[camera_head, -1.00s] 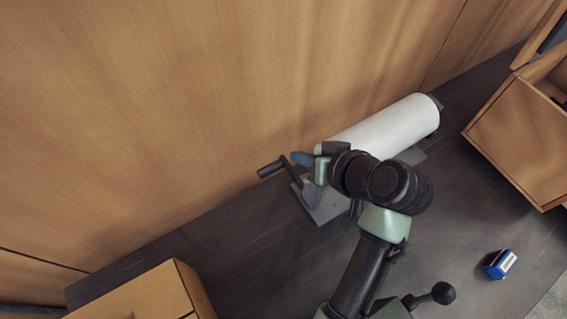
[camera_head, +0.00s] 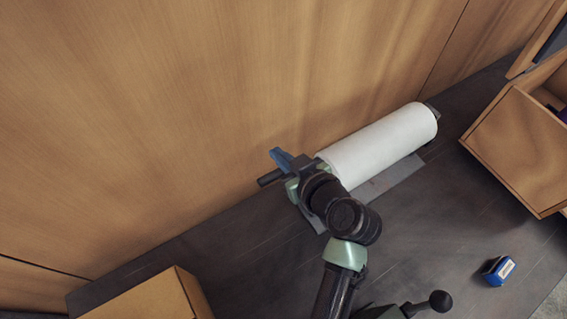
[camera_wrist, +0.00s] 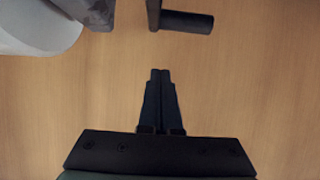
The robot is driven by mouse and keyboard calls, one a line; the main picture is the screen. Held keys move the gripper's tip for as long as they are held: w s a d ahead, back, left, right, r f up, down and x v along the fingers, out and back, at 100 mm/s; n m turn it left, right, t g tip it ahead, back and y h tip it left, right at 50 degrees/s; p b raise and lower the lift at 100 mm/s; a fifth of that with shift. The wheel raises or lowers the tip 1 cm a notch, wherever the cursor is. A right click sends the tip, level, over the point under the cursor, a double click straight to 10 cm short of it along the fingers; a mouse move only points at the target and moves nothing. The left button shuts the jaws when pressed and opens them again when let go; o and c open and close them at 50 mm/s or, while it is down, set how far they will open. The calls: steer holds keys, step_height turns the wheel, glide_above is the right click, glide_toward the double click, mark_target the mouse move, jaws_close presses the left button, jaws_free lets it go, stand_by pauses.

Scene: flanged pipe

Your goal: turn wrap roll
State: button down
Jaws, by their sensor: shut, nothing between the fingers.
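The white wrap roll (camera_head: 382,143) lies on its side on a grey stand (camera_head: 393,177) against the wooden wall. Its dark crank handle (camera_head: 268,178) sticks out at the roll's left end, partly hidden by my arm. In the wrist view the handle (camera_wrist: 187,21) shows at the top, with the crank arm to its left and the roll's end (camera_wrist: 38,27) in the upper left corner. My gripper (camera_head: 277,155) is beside the handle, at the roll's left end. In the wrist view its fingertips (camera_wrist: 160,75) are together, empty, and apart from the handle.
An open wooden box (camera_head: 520,150) stands at the right, and another wooden box (camera_head: 150,297) at the lower left. The worktop between them is mostly clear.

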mark_target(281, 173)
steer(key=shift+s+d+f+p, duration=0.1)
steer(key=shift+s+f, duration=0.05)
steer(key=shift+f, duration=0.45)
steer(key=shift+s+d+f+p, duration=0.1)
steer(key=shift+s+d+f, duration=0.05)
steer(key=shift+f, duration=0.5)
steer(key=shift+s+d+f+p, duration=0.1)
steer(key=shift+s+f, duration=0.05)
steer(key=shift+f, duration=0.45)
steer(key=shift+p, duration=0.3)
steer(key=shift+w+a+f+g+h+p, duration=0.2)
steer(key=shift+g+h+p, duration=0.3)
steer(key=shift+g+p, duration=0.2)
